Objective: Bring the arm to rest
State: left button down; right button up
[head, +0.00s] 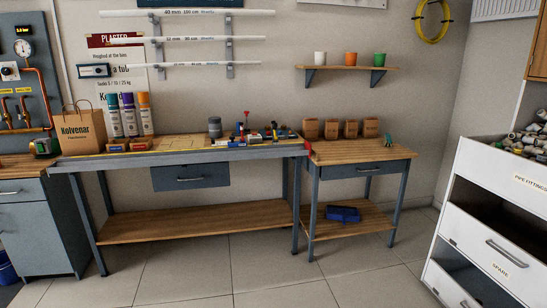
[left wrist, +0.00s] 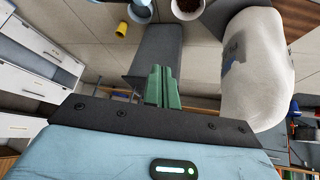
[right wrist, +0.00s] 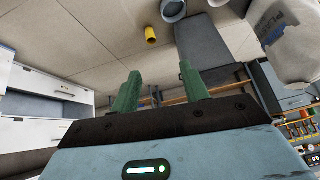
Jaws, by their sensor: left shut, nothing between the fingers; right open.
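My left gripper (left wrist: 162,87) shows in the left wrist view, its two green fingers together with nothing between them. My right gripper (right wrist: 156,92) shows in the right wrist view, its green fingers apart and empty. Neither gripper nor arm shows in the head view. Both grippers appear clear of the furniture, with floor and a grey flat panel beyond the fingers.
A workbench (head: 180,157) with bottles and small parts stands ahead. A side table (head: 360,151) with several small boxes adjoins it. A white drawer cabinet (head: 490,205) stands at right. A pale sack (left wrist: 258,70) is near the left gripper. Tiled floor (head: 200,270) in front is clear.

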pick_arm(q)
jog(key=w+r+t+p, duration=0.2)
jog(key=w+r+p, duration=0.3)
jog(key=r+p, duration=0.4)
notch_tip(320, 180, up, 3)
jog(key=shift+w+a+r, duration=0.1)
jog(key=shift+w+a, duration=0.05)
jog(key=shift+w, duration=0.25)
pick_arm(e)
jog(key=w+r+t, duration=0.1)
jog(key=w+r, duration=0.4)
jog(key=r, duration=0.7)
jog(key=shift+d+t, duration=0.3)
jog(key=shift+t, duration=0.1)
jog(key=shift+w, duration=0.1)
